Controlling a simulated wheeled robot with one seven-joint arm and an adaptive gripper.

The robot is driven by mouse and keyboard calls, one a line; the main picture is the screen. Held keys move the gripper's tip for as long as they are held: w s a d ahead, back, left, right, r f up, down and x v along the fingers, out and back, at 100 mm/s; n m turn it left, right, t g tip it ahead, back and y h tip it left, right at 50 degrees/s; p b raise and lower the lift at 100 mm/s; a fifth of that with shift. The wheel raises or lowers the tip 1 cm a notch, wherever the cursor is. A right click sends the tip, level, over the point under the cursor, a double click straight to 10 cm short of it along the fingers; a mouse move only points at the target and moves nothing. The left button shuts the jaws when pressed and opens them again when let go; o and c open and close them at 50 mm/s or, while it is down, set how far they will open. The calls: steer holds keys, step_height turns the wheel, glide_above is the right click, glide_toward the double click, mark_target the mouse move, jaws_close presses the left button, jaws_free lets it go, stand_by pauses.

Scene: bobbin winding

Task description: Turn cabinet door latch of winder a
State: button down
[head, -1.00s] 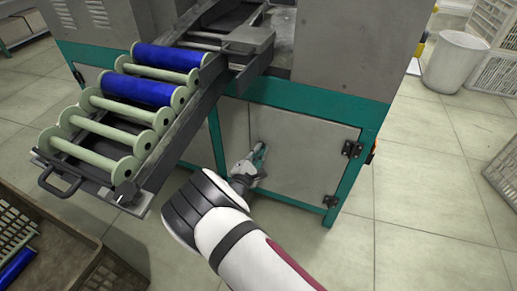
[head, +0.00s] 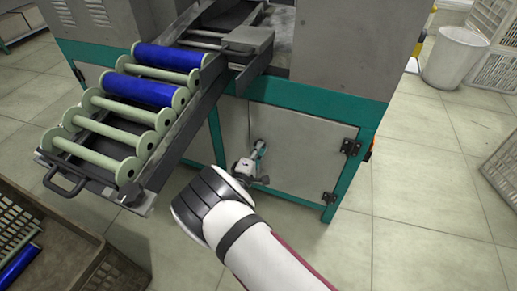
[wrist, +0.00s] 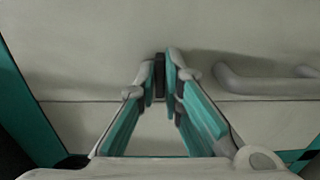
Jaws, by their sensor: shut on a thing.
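The winder's grey cabinet door (head: 303,150), set in a teal frame, is closed in the head view. My gripper (head: 260,146) is at the left part of this door. In the wrist view my gripper (wrist: 160,72) has its fingertips close together on a small dark latch (wrist: 159,82), which stands between them. The fingers hide most of the latch, so its exact angle is hard to tell. A grey bar handle (wrist: 265,87) is on the door to the right of the fingers in the wrist view, apart from them.
Hinges (head: 350,147) are on the door's right side. A sloping rack (head: 185,135) with blue and pale green bobbins (head: 135,90) juts out to the left above the floor. A brown crate (head: 75,250) stands at the lower left.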

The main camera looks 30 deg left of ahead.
steer(key=shift+f, duration=0.1)
stand_by(0.3)
steer(key=c, duration=1.7)
jaws_free()
steer(key=s, duration=0.4)
steer(key=s+d, duration=0.1)
steer(key=s, duration=0.3)
steer(key=s+d, duration=0.1)
steer(key=s, duration=0.3)
